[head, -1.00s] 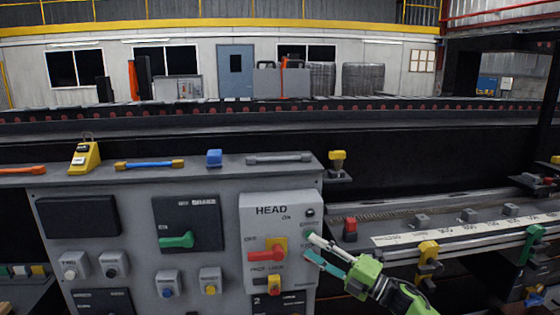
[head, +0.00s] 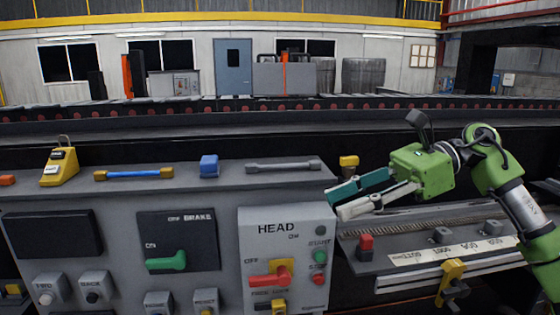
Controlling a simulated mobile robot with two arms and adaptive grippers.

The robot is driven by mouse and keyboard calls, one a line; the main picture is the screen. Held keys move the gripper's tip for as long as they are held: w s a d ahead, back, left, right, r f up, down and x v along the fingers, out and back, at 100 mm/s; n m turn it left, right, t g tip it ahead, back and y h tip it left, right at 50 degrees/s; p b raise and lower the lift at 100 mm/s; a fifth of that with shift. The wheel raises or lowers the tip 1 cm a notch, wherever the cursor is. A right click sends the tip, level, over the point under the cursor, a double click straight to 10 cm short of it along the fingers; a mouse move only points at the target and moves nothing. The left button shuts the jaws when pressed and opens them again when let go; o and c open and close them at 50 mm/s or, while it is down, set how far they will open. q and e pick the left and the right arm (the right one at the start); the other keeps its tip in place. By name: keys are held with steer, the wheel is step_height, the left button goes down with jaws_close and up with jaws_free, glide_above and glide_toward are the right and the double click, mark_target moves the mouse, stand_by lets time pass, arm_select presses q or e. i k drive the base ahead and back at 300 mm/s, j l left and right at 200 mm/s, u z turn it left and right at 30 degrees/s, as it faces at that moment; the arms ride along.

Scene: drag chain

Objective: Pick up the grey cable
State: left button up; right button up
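The grey cable (head: 284,165) lies flat on top of the console, near its right end. It is a short, straight grey piece with thicker ends, and nothing covers it. My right gripper (head: 338,204) is to the right of the cable and a little lower in the picture, by the console's right edge. Its teal and white fingers point left with a gap between them, and it is open and empty. It is apart from the cable. My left gripper is not in view.
On the console top (head: 232,172) stand a blue block (head: 209,166), a blue cable with orange ends (head: 134,173) and a yellow device (head: 59,168). Below are the HEAD panel (head: 254,213) and a green brake lever (head: 166,262). A yellow clamp (head: 348,161) stands just behind my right gripper.

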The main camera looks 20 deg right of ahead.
mark_target(316, 164)
steer(key=i+l, duration=0.2)
steer(key=i, duration=0.35)
steer(key=i+l, duration=0.2)
steer(key=i, duration=0.3)
